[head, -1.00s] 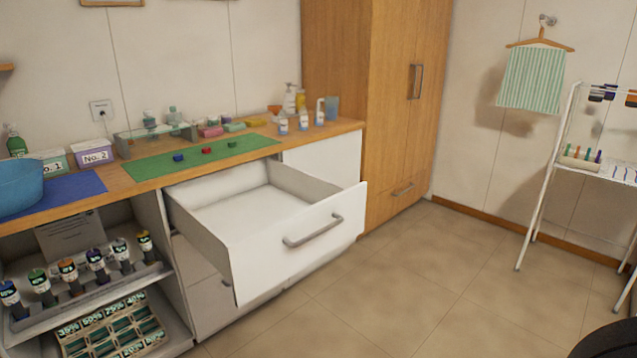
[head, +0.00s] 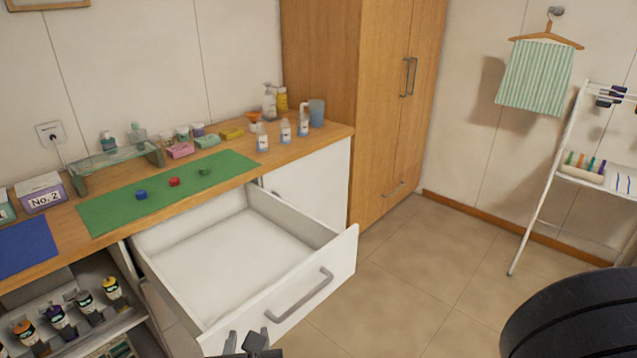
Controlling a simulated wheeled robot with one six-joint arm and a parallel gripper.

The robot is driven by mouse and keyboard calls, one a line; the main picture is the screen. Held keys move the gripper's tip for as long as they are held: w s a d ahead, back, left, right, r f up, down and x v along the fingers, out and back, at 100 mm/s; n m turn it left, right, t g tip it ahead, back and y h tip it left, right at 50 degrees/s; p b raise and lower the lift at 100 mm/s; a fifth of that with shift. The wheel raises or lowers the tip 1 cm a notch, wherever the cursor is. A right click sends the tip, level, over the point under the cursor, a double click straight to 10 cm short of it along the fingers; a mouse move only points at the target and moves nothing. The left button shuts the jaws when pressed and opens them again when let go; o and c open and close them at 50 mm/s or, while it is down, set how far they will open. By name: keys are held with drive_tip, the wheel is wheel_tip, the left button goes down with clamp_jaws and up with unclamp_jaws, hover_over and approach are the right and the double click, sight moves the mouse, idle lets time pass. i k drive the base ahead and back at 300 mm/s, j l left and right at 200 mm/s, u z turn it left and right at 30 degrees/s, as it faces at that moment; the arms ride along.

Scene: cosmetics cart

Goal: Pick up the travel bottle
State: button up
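Three small clear bottles with bluish lower parts stand upright at the right end of the wooden counter: a left one (head: 262,138), a middle one (head: 285,131) and a right one (head: 303,123). I cannot tell which of them is the travel bottle. Part of my gripper (head: 250,344) shows at the bottom edge, in front of the open drawer and well below and nearer than the bottles. Most of it is cut off, so its opening is unclear.
An empty white drawer (head: 225,258) stands pulled out below the counter. A green mat (head: 110,214) lies left.

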sight(301, 118)
drive_tip(key=i+l+z, duration=0.2)
drive_tip(key=i+z, duration=0.2)
drive_tip(key=i, duration=0.2)
drive_tip(key=i+z, duration=0.4)
drive_tip(key=i, duration=0.2)
drive_tip(key=i+j+z, duration=0.1)
drive_tip(key=i+z, duration=0.3)
drive_tip(key=i, duration=0.2)
drive_tip(key=i+j+u, duration=0.15)
drive_tip(key=i+u, duration=0.6)
drive_tip(key=i+l+u, duration=0.15)
drive_tip(key=i+u, duration=0.25)
drive_tip(key=i+l+u, duration=0.35)
drive_tip(key=i+j+u, duration=0.1)
drive_tip(key=i+u, duration=0.3)
drive_tip(key=i+l+u, duration=0.1)
drive_tip(key=i+u, duration=0.25)
drive_tip(key=i, duration=0.25)
